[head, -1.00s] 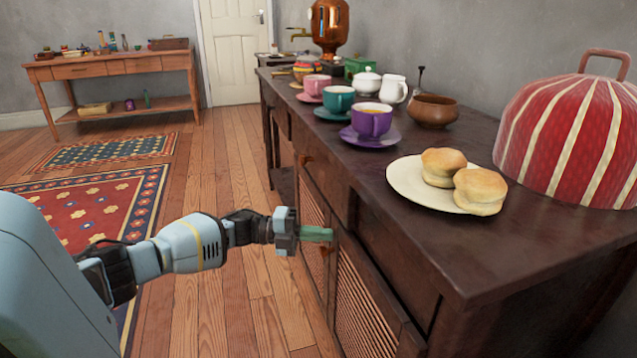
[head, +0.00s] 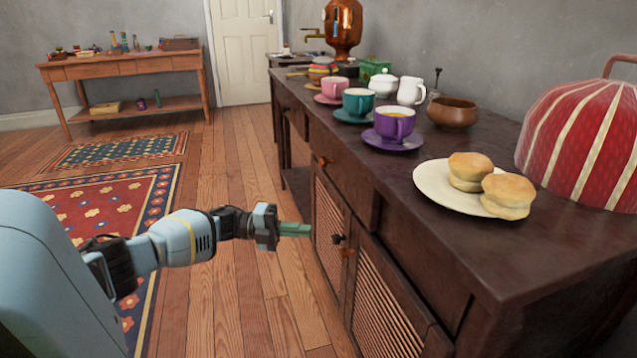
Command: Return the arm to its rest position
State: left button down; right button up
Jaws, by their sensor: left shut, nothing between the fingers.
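My left arm comes in from the left of the head view. Its gripper (head: 296,229) is shut and empty, with the green fingers pointing right. It hangs over the floor, in front of the dark sideboard's (head: 349,171) lattice doors and below its top. The fingertips look close to the sideboard front; I cannot tell the exact gap. My right arm and gripper are not in view.
On the sideboard stand a plate (head: 437,192) with two buns, a red striped dome (head: 585,140), purple (head: 394,124), teal (head: 358,102) and pink cups on saucers, a brown bowl (head: 453,113) and a copper samovar (head: 343,30). Open floor (head: 245,180) lies left of it.

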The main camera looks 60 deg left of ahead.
pick_arm(q)
jog(key=shift+s+a, duration=0.4)
jog(key=shift+a, duration=0.35)
jog(key=shift+s+a, duration=0.4)
jog(key=shift+a, duration=0.3)
